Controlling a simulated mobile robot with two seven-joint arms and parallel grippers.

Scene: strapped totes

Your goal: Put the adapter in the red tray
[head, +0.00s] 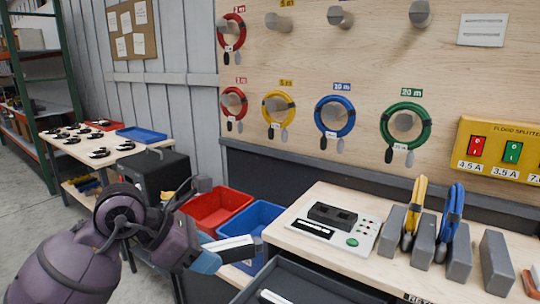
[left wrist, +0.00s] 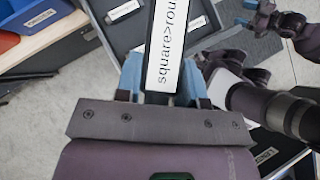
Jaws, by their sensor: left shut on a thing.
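My left gripper (head: 208,262) is shut on the adapter (head: 236,249), a dark piece with a white label. In the left wrist view the adapter (left wrist: 168,50) stands out between the blue fingertips, and its label reads "square>rou", the rest cut off. The red tray (head: 203,208) is an open bin behind and left of the held adapter, beside a blue tray (head: 262,212). The adapter is in front of the blue tray in the head view, apart from the red one.
A dark open drawer (head: 290,284) with a white-labelled piece lies below the gripper. A bench with a tester (head: 338,232) and grey blocks stands right. A black case (head: 160,172) is left of the trays. Coiled cables hang on the board (head: 300,60).

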